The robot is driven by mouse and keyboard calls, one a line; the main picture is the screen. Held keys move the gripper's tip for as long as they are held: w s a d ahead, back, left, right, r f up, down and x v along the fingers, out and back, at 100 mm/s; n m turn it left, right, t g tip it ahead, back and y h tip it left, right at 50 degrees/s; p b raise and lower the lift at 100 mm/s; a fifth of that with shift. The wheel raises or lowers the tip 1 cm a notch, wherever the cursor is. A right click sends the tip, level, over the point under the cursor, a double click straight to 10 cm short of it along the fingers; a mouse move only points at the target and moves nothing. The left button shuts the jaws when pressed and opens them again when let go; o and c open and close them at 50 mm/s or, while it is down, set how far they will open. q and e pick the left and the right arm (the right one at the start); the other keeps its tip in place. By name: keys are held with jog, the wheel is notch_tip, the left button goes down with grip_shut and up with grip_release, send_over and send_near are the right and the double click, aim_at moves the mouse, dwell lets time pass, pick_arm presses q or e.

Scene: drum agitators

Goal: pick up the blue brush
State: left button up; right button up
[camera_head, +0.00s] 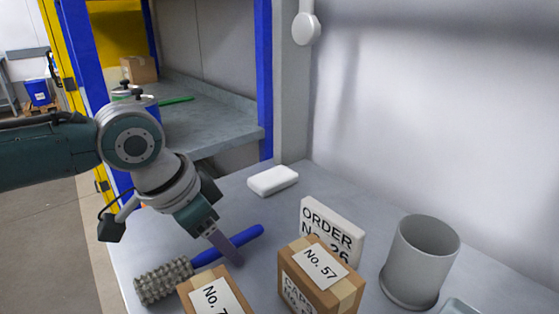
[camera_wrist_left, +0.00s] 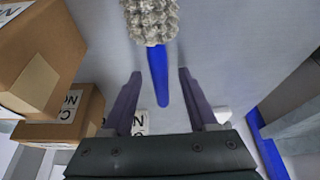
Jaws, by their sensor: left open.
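The blue brush has a straight blue handle (camera_head: 245,237) and a grey bristly head (camera_head: 163,280). It lies on the grey table, head toward the near left. My left gripper (camera_head: 225,250) points down at the handle, and its finger hides part of it. In the left wrist view the handle (camera_wrist_left: 157,72) runs between the two spread fingertips (camera_wrist_left: 160,76), apart from both, with the bristly head (camera_wrist_left: 151,20) beyond them. The left gripper is open and holds nothing. My right gripper is in neither view.
A cardboard box marked No. 57 (camera_head: 311,285) and another box (camera_head: 213,297) stand close to the brush. Behind are a white ORDER sign (camera_head: 331,230), a grey cup (camera_head: 422,262) and a white block (camera_head: 273,180). A blue-framed shelf (camera_head: 205,139) stands behind at left.

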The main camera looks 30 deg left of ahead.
pick_arm(q)
jog(key=shift+c, duration=0.4)
grip_shut()
